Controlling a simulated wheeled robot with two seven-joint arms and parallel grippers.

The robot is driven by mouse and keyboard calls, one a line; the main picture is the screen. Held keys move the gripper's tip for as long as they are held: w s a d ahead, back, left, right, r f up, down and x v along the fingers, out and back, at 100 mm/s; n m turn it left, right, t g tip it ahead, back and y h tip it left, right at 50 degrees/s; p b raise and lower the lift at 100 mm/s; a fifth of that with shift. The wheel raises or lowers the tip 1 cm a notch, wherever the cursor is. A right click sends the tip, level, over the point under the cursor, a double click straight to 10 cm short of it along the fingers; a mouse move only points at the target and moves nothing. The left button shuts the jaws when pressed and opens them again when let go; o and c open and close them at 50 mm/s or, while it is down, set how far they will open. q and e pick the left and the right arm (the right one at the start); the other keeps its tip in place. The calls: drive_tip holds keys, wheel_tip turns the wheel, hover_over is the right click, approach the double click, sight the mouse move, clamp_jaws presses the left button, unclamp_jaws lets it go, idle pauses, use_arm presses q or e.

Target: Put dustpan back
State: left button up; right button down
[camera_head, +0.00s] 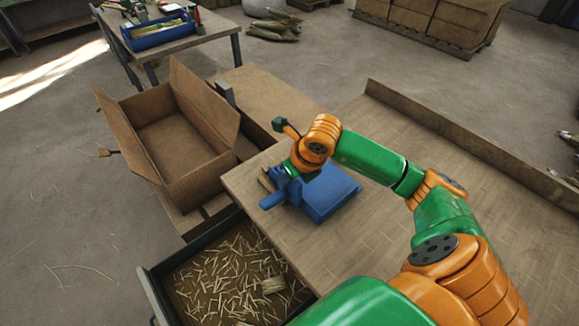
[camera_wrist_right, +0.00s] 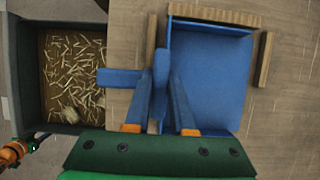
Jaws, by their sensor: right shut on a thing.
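The blue dustpan (camera_head: 332,194) lies on the wooden table top, near the table's left edge and above the drawer. In the right wrist view its flat pan (camera_wrist_right: 210,80) lies between thin wooden strips (camera_wrist_right: 264,58) on the table. My right gripper (camera_head: 284,182) is shut on the dustpan's handle, which also shows in the right wrist view (camera_wrist_right: 120,78). The two fingers (camera_wrist_right: 161,78) close together at the handle. Whether the pan rests fully on the table is hard to tell.
An open drawer (camera_head: 152,292) with straw scraps stands below the table's left edge. An open cardboard box (camera_head: 180,139) stands left of the table (camera_head: 370,265). A raised wooden edge (camera_head: 470,145) runs along the far side. The table is clear right of the dustpan.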

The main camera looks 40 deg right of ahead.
drive_tip(key=c, duration=0.8)
unclamp_jaws()
drive_tip(key=shift+o, duration=0.2)
drive_tip(key=v, duration=1.2)
